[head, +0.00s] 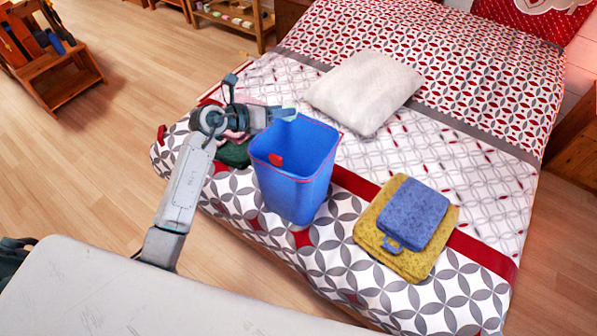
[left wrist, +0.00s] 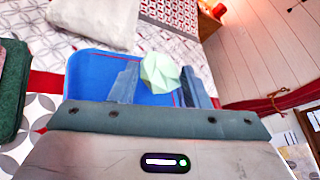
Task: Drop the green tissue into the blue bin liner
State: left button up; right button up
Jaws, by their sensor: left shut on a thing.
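The blue bin liner (head: 292,190) stands upright on the bed, its open top edged in red. A small red patch shows on its inside. My left gripper (head: 285,113) is at the bin's far left rim, shut on the green tissue. The pale green, crumpled tissue (left wrist: 160,73) sits between the two fingers in the left wrist view, with the blue bin (left wrist: 92,75) behind and below it. In the head view only a sliver of pale green shows by the fingertips. I cannot tell how far the fingers reach over the opening. My right gripper is not in view.
The bed (head: 465,160) has a patterned cover. A white pillow (head: 365,92) lies behind the bin. A folded yellow cloth (head: 372,235) with a blue one (head: 412,212) on top lies to its right. Dark green cloth (head: 233,154) lies to its left, partly behind my arm.

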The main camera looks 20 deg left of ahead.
pick_arm(q)
notch_tip(320, 180, down, 5)
jog(key=b, duration=0.4)
jog(key=shift+s+a+f, duration=0.15)
jog(key=shift+f, duration=0.05)
jog(key=o, duration=1)
jog(key=shift+o, duration=0.2)
jog(key=b+v, duration=0.3)
jog(key=v, duration=0.7)
jog(key=shift+s+a+r+b, duration=0.2)
jog(key=shift+s+b, duration=0.1)
jog(key=shift+b, duration=0.1)
